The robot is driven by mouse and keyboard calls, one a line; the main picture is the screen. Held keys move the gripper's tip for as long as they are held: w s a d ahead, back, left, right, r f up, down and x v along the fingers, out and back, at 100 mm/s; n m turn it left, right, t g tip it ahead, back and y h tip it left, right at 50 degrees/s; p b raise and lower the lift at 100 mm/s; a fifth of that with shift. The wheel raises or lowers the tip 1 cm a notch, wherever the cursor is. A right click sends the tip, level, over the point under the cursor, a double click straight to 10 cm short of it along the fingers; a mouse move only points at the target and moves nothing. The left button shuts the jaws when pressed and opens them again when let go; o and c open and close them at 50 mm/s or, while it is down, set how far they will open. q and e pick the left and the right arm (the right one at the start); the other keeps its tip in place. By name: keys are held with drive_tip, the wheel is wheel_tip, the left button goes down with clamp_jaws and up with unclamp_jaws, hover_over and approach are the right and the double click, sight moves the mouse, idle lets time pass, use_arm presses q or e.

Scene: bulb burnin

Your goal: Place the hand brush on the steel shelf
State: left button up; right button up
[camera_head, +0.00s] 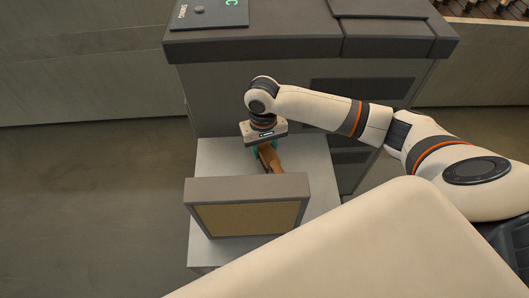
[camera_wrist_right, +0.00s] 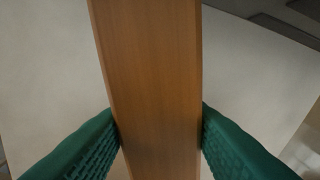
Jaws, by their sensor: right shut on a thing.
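The hand brush shows as a brown wooden piece (camera_head: 272,161) below my right gripper (camera_head: 266,149). In the right wrist view its long flat wooden face (camera_wrist_right: 155,85) runs between the two green fingers of the gripper (camera_wrist_right: 160,135), which touch both edges. My right gripper is shut on it, over a light grey top (camera_head: 318,180). No bristles show, and the brush's near end is partly hidden behind a grey-framed panel. I cannot tell whether the brush touches the grey top, or whether that top is the steel shelf. My left gripper is out of view.
The grey-framed panel (camera_head: 247,190) with a tan face stands upright on the near part of the grey top, close to the brush. A large dark grey cabinet (camera_head: 290,45) rises behind. The floor (camera_head: 90,210) at left is clear. Bare top shows right of the brush.

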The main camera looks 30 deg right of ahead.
drive_tip(key=shift+f, duration=1.35)
drive_tip(key=shift+f, duration=0.1)
drive_tip(key=o, duration=1.1)
drive_tip(key=r, duration=1.2)
drive_tip(key=shift+w+r, duration=0.15)
drive_tip(key=shift+w, duration=0.2)
